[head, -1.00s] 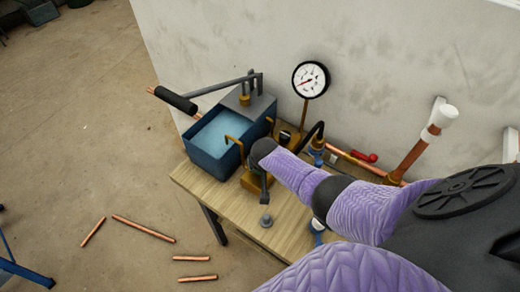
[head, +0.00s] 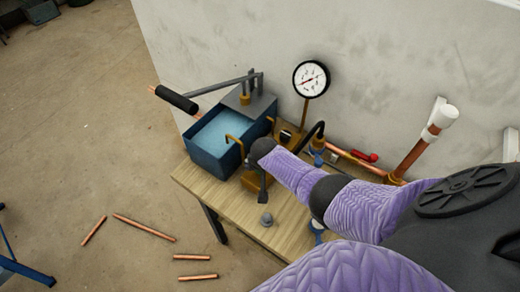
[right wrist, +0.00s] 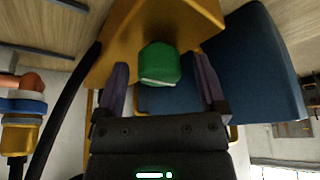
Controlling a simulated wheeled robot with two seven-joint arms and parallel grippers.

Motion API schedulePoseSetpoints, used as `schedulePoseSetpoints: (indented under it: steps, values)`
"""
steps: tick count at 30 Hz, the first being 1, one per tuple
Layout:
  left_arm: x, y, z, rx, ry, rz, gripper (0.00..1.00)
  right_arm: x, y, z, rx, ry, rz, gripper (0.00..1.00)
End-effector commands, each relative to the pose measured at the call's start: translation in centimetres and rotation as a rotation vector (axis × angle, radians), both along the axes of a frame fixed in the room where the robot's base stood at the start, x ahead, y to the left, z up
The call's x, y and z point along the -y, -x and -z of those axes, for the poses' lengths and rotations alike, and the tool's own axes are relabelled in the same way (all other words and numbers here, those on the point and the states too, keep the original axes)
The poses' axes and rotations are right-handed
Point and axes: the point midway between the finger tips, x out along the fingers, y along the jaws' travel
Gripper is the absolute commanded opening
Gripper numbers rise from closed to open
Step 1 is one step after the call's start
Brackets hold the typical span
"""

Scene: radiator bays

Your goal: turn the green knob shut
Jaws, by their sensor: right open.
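The green knob (right wrist: 160,64) sits against a brass block (right wrist: 190,20) in the right wrist view. My right gripper (right wrist: 164,78) is open, with one purple-grey finger on each side of the knob and a gap showing on both sides. In the head view my right arm reaches over the table from the right, and its gripper (head: 263,188) points down beside the brass block (head: 250,181). The knob is hidden there behind my arm and gripper. My left gripper is not in view.
A blue water tank (head: 208,166) with a pump lever (head: 218,86) stands beside my gripper on the wooden table (head: 222,205). A pressure gauge (head: 311,79), a black hose (head: 317,131) and copper pipe with a red handle (head: 364,156) are near the wall. Copper offcuts lie on the floor.

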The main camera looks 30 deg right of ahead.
Motion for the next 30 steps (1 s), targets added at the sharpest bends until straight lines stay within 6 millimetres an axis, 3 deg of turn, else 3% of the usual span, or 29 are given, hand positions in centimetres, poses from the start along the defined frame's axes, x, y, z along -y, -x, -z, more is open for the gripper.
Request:
schedulePoseSetpoints:
  steps: [4,10,15,30]
  values:
    - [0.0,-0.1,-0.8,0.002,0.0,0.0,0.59,-0.1,0.3,-0.8,-0.002,0.0,-0.001,0.9]
    - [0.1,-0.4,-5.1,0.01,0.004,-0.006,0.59,-0.7,1.8,-5.5,0.001,0.0,-0.001,0.9]
    - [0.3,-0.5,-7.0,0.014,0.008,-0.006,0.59,-1.3,3.0,-8.5,0.0,0.0,-0.001,0.9]
    - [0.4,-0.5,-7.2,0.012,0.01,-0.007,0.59,-1.5,3.5,-9.1,0.0,0.0,0.0,0.9]
